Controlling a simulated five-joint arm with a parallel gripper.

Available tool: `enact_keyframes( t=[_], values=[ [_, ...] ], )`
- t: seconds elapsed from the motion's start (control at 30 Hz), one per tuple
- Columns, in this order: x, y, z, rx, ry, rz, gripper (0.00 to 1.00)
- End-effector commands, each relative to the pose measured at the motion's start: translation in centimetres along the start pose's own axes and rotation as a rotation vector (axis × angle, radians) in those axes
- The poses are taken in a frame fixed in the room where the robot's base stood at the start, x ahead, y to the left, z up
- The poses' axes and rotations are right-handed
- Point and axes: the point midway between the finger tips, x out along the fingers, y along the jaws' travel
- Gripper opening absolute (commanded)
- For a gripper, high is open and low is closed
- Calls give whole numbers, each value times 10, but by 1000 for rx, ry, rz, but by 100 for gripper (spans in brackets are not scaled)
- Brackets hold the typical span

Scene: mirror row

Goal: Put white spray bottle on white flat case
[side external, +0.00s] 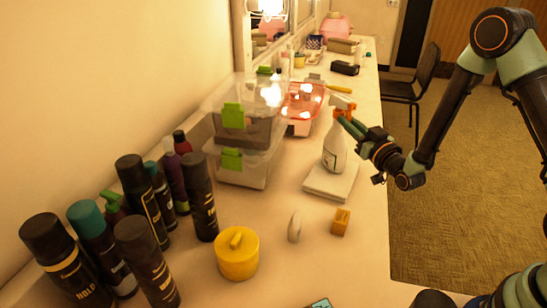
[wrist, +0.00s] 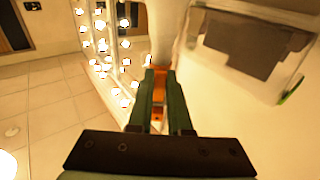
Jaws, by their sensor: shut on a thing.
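The white spray bottle (side external: 334,150) with an orange trigger head (side external: 342,103) stands upright at the white flat case (side external: 331,182). Its base appears over the case's top; I cannot tell if its full weight rests there. My gripper (side external: 347,124) comes from the right and is shut on the bottle near its orange neck. In the wrist view my gripper's green fingers (wrist: 160,105) close around the orange part (wrist: 159,82), and the pale bottle body (wrist: 160,35) shows beyond them.
Stacked clear bins with green latches (side external: 232,160) stand left of the case. A yellow jar (side external: 237,253), an orange block (side external: 341,221) and a small white object (side external: 295,227) lie in front. Several dark spray cans (side external: 140,190) crowd the left. The counter right of the jar is mostly clear.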

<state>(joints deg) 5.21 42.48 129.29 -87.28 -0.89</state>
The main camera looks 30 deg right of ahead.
Motion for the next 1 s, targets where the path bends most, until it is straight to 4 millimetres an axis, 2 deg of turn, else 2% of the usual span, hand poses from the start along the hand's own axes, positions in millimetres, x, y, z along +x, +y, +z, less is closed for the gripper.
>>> enact_keyframes(
  t=[0.03, 0.1, 0.5, 0.8, 1.0],
  values=[
    [0, 0, 1, 0, -1, 0, 24],
    [0, 0, 1, 0, -1, 0, 47],
    [-2, 0, -2, 0, 0, 0, 47],
    [-48, 0, 0, 0, -5, 0, 47],
    [-70, 0, -1, 0, -2, 0, 47]
  ],
)
